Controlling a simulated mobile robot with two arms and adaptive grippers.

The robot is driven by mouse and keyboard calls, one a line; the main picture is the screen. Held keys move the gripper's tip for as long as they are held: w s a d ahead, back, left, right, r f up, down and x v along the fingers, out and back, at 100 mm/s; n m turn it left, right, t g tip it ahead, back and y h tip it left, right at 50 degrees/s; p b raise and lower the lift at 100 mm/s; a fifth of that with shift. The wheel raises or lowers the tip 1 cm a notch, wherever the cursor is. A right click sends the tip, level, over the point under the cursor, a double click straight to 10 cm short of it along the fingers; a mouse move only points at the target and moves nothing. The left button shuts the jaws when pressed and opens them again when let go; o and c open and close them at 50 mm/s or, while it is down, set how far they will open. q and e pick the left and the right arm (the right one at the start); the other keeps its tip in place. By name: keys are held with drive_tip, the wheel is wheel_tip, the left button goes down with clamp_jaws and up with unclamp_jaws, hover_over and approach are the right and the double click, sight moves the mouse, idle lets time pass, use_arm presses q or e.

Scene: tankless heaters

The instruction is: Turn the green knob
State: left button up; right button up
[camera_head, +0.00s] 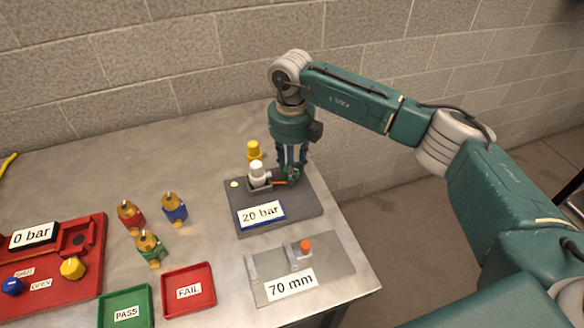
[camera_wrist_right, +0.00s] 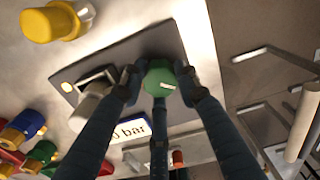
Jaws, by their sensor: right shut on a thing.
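The green knob (camera_wrist_right: 160,84) sits on the dark grey plate (camera_head: 308,200) that carries the "20 bar" label (camera_head: 261,215). My right gripper (camera_head: 291,176) points down over the right side of this plate. In the right wrist view its fingers (camera_wrist_right: 158,85) are around the green knob and shut on it. A small pale mark shows on the knob's top. In the head view the fingers hide most of the knob. My left gripper is not in view.
A white fitting (camera_head: 258,174) stands left of the gripper on the same plate, with a yellow fitting (camera_head: 254,150) behind. The "70 mm" plate (camera_head: 335,262) lies in front. Several coloured fittings, green (camera_head: 126,307) and red (camera_head: 189,290) trays, and a red "0 bar" unit (camera_head: 88,240) lie left.

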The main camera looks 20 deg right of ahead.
drive_tip(key=shift+w+r, duration=0.35)
drive_tip(key=o, duration=1.1)
drive_tip(key=shift+o, duration=0.3)
drive_tip(key=shift+a+f, duration=0.1)
drive_tip(key=shift+f, duration=0.1)
wheel_tip(320, 180, up, 12)
drive_tip(key=shift+s, duration=0.1)
